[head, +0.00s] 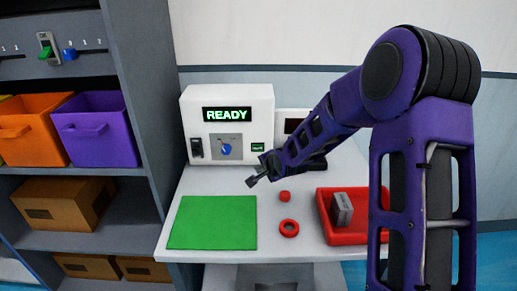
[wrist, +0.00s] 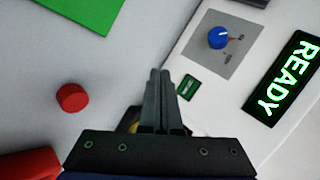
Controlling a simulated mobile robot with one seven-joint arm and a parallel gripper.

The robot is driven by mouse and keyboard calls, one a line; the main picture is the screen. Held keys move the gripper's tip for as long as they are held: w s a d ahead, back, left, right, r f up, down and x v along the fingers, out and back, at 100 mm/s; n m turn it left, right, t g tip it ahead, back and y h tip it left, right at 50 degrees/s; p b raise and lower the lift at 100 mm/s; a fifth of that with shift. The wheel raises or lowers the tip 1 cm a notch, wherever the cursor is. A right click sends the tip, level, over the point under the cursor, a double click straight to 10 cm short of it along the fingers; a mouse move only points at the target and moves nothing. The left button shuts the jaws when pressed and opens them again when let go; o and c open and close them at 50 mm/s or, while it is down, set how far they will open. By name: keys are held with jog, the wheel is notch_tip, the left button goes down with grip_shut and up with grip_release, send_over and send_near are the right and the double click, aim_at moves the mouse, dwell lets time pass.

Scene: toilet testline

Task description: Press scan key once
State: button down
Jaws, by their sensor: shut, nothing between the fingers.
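A white machine (head: 186,101) stands at the back of the table, with a lit display (head: 227,114) that reads READY. A small dark green key (head: 258,147) with a light mark sits low on the right of its front; its text is too small to read. In the wrist view this green key (wrist: 188,86) lies just right of the fingertips. My gripper (head: 252,181) is shut and empty, in front of the machine and below the key in the head view. In the wrist view my gripper (wrist: 158,75) appears apart from the key.
A blue knob (head: 225,149) and a black switch (head: 196,148) are on the machine front. A green mat (head: 213,222), red cylinder (head: 285,196), red ring (head: 289,228) and red tray (head: 349,236) with a grey box (head: 342,209) occupy the table. A shelf (head: 142,90) stands left.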

jog(key=shift+w+p, duration=0.7)
jog(key=shift+w, duration=3.75)
jog(key=shift+w, duration=0.4)
jog(key=shift+w, duration=0.35)
jog(key=shift+s, duration=0.15)
jog(key=shift+s+b, duration=0.3)
jog(key=shift+s, duration=0.3)
jog(key=shift+s+b, duration=0.4)
jog(key=shift+s, duration=2.15)
